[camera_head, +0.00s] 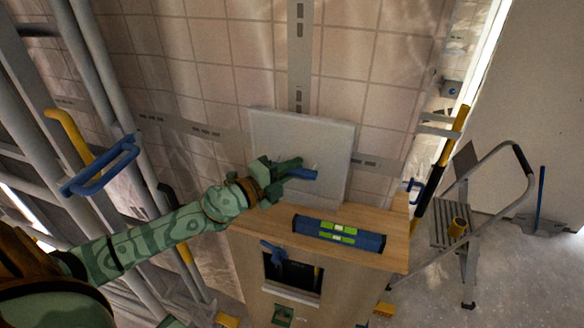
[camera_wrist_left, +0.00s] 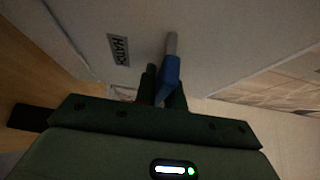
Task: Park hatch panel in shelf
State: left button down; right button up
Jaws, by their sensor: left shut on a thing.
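The hatch panel (camera_head: 318,135) is a pale grey, nearly square plate. It is upright above the back of a wooden cabinet top, in front of the tiled wall. Its face with a HATCH label (camera_wrist_left: 118,50) fills much of the left wrist view. My left gripper (camera_head: 292,171) is shut on the panel's blue handle (camera_head: 303,174), which also shows between the fingers in the left wrist view (camera_wrist_left: 169,76). I cannot tell whether the panel's lower edge touches the wood. The cabinet (camera_head: 252,250) has a dark opening in its front. My right gripper is out of view.
A blue spirit level (camera_head: 340,235) with green vials lies on the cabinet top. A step ladder (camera_head: 470,215) stands at the right. Grey pipes and a blue-handled bar (camera_head: 100,166) are at the left. Several yellow blocks lie on the floor around the cabinet.

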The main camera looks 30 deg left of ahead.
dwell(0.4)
pick_arm(q)
jog(key=shift+f+b, duration=0.35)
jog(key=shift+b, duration=0.05)
dwell(0.7)
jog(key=c, duration=1.4)
grip_release()
jog(key=shift+f, duration=0.15)
jog(key=shift+s+a+f, duration=0.1)
jog(key=shift+s+a, duration=0.05)
jog(key=shift+s, duration=0.25)
jog(key=b+v, duration=0.4)
jog(key=v, duration=1.1)
jog(key=shift+s+r+b, duration=0.25)
jog(key=shift+b, duration=0.05)
